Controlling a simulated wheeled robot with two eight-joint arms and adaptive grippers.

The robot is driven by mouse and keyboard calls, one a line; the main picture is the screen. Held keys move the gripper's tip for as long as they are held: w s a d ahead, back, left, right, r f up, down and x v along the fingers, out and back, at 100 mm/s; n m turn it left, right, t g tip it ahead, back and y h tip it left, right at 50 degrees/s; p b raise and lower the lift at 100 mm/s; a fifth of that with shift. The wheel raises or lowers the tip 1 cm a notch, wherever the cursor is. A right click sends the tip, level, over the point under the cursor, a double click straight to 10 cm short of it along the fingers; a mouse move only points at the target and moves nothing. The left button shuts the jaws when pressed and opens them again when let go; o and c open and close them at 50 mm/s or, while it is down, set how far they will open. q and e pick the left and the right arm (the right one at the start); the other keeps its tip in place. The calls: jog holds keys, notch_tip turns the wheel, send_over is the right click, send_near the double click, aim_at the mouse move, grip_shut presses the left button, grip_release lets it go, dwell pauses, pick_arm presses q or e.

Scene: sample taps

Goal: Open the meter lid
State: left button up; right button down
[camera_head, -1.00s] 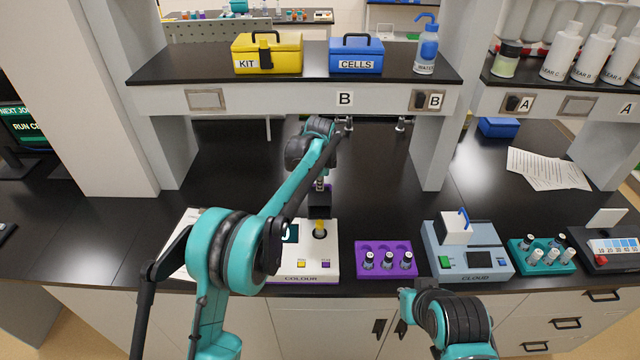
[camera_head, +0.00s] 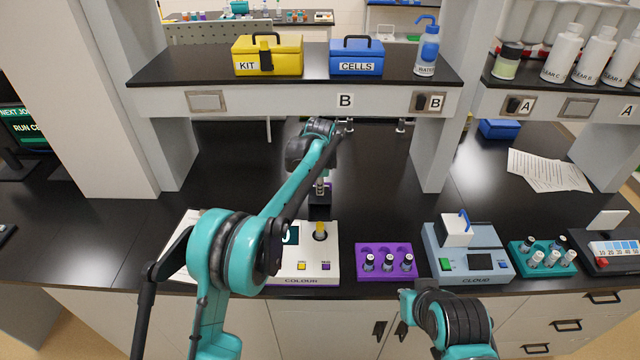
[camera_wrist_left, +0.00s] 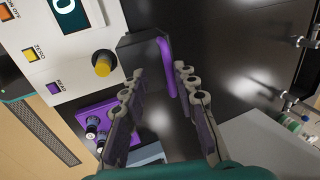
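The white colour meter (camera_head: 303,262) stands near the bench's front edge, with a yellow knob (camera_head: 320,230) on top. Its black lid block (camera_head: 320,207) is at the back. In the left wrist view the black lid block (camera_wrist_left: 143,48) has a purple handle (camera_wrist_left: 166,66). My left gripper (camera_wrist_left: 159,76) is open, its two fingers on either side of the handle with gaps showing. In the head view my left gripper (camera_head: 320,186) is small and partly hidden above the lid.
A purple rack (camera_head: 384,275) with vials and a blue-grey cloud meter (camera_head: 468,264) stand to the right, then a teal rack (camera_head: 543,266). A shelf (camera_head: 290,92) with boxes and a bottle crosses above. The bench behind the meter is mostly clear.

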pick_arm(q)
jog(key=v, duration=1.2)
